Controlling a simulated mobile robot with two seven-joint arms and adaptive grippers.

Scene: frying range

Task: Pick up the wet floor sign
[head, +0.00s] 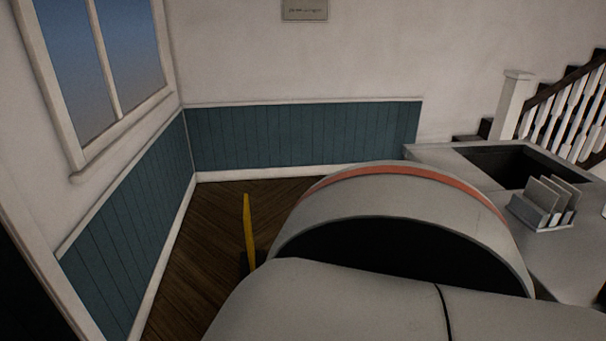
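A narrow yellow upright piece (249,228), seen nearly edge-on, stands out against the dark wood floor left of the middle; it looks like the wet floor sign. Its lower part is hidden behind a large pale grey rounded arm link of mine that fills the lower middle and right. A small dark shape touches its lower left side, and I cannot tell what it is. Neither of my grippers can be made out in the head view.
A grey counter (570,260) with a dark opening (512,166) and a small rack (544,205) stands at right. A white-railed staircase (560,110) rises behind it. Blue-green wainscot walls (300,136) meet in a corner. Wood floor (190,260) is clear at left.

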